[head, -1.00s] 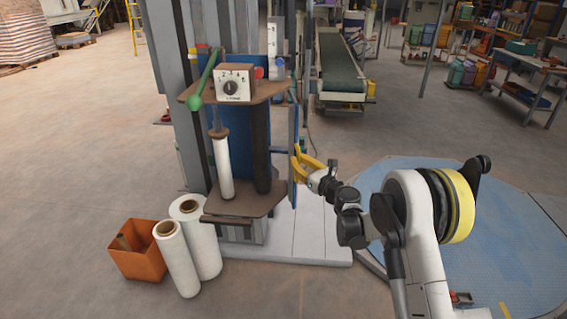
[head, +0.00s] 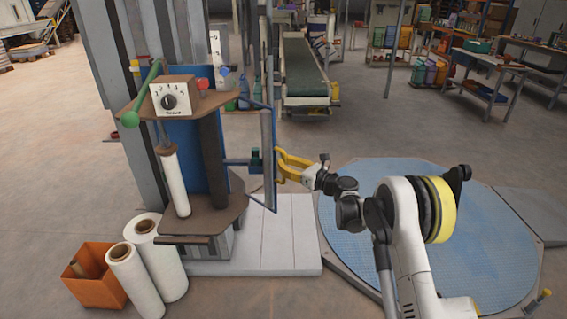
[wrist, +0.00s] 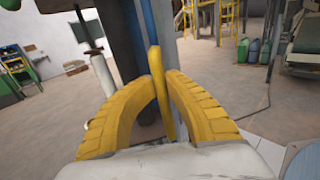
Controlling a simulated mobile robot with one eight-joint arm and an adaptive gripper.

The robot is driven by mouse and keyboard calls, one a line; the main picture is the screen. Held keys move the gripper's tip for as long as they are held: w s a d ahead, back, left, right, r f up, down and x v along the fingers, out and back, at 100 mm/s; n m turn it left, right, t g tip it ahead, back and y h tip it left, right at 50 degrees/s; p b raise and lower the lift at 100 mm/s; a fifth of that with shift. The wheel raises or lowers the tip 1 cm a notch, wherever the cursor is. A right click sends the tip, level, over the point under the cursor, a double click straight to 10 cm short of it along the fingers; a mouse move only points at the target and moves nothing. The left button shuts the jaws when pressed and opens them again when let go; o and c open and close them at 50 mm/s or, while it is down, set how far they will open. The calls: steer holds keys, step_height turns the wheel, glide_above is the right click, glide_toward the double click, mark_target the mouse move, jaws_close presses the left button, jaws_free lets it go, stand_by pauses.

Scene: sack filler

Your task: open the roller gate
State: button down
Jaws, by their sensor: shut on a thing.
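The roller gate (head: 267,140) is a blue frame with an upright grey roller, at the right side of the wrapping machine (head: 190,235) in the head view. It stands swung out to the right, with a gap between roller and machine. My gripper (head: 281,165) is at the gate's outer side, at mid height. In the wrist view my yellow fingers (wrist: 163,90) are shut on a narrow upright yellow handle (wrist: 155,62).
A dial box (head: 170,97) and a green lever (head: 143,92) top the machine. White film rolls (head: 133,280) and an orange bin (head: 95,275) stand at front left. A blue round plate (head: 400,215) lies right.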

steer(key=shift+d, duration=0.15)
steer(key=c, duration=1.4)
jaws_free()
steer(key=shift+d, duration=0.15)
steer(key=v, duration=1.1)
steer(key=shift+s+d, duration=0.25)
steer(key=shift+s, duration=0.05)
